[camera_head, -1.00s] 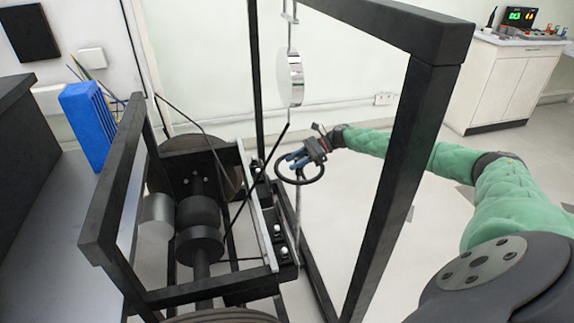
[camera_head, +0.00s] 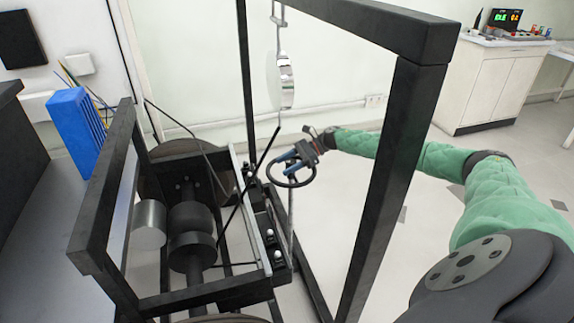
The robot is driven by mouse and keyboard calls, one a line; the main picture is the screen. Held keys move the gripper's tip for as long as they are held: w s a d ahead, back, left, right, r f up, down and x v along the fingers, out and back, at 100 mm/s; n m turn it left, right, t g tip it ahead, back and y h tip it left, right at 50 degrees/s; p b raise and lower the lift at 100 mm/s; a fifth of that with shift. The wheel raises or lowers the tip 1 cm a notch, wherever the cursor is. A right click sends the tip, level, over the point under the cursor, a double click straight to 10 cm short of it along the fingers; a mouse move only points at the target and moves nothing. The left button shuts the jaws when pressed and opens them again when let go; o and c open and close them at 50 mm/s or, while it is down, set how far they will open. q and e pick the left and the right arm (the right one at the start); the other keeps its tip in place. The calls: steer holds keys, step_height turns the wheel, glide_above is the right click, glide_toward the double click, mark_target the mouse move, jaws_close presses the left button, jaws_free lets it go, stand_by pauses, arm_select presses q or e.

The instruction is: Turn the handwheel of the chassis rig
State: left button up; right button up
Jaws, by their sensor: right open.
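The handwheel (camera_head: 291,186) is a thin black ring on an upright post at the right side of the black chassis rig (camera_head: 404,160). My right gripper (camera_head: 287,160) reaches in from the right, behind the rig's near right post, and its bluish fingers are at the far part of the wheel's rim. The jaws are open. The picture is too small to tell whether the fingers touch the rim. My left gripper is out of the picture.
A black frame post and top beam stand between my head and the right arm. A round silver disc (camera_head: 287,82) hangs above the wheel. A blue box (camera_head: 76,125) is at the left. A white cabinet (camera_head: 488,85) stands at the back right, with open floor before it.

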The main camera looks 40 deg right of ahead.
mark_target(294, 161)
steer(key=shift+b+v, duration=0.4)
steer(key=shift+v, duration=3.45)
steer(key=shift+s+d+f, duration=0.1)
